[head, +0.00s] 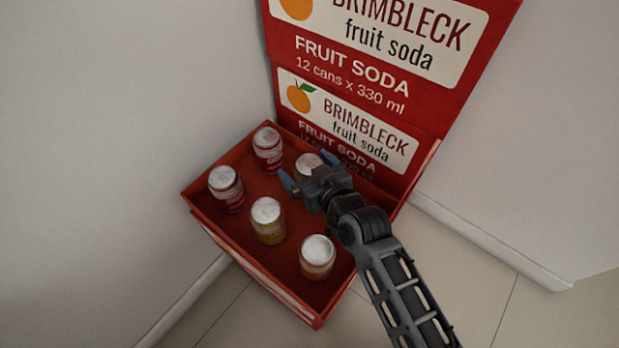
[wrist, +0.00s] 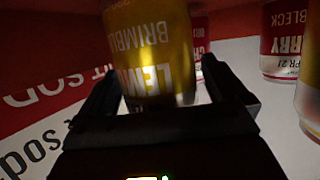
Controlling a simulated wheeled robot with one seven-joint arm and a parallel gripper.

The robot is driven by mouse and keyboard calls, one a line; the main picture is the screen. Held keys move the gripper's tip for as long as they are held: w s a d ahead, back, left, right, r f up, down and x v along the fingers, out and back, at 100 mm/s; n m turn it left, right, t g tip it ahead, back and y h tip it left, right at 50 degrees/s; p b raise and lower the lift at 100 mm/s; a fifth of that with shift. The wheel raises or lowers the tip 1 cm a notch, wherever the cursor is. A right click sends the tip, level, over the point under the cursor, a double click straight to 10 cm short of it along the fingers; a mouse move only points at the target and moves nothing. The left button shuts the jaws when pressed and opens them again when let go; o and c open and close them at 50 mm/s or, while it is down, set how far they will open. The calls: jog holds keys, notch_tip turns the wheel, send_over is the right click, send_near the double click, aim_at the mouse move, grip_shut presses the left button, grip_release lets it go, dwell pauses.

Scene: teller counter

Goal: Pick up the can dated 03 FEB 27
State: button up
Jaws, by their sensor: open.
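My gripper (head: 307,170) is open at the back right of the red box in the head view. Its fingers stand either side of a yellow can (head: 306,161), partly hidden by the gripper. In the wrist view this can (wrist: 150,45) reads LEMON and BRIMBLECK upside down, between the open fingers (wrist: 160,85). No date is readable on it. Two red cans (head: 268,150) (head: 227,189) stand to the left; two yellow-orange cans (head: 268,222) (head: 317,258) stand nearer the front.
The cans stand in a low-walled red cardboard box (head: 250,270) with a tall printed back panel (head: 365,90). White walls meet in the corner behind it. Bare red floor shows between the cans. Tiled floor is clear at the lower right.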

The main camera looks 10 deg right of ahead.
jog(key=shift+w+a+f, duration=0.1)
jog(key=shift+w, duration=0.2)
jog(key=shift+c, duration=0.2)
jog(key=c, duration=1.3)
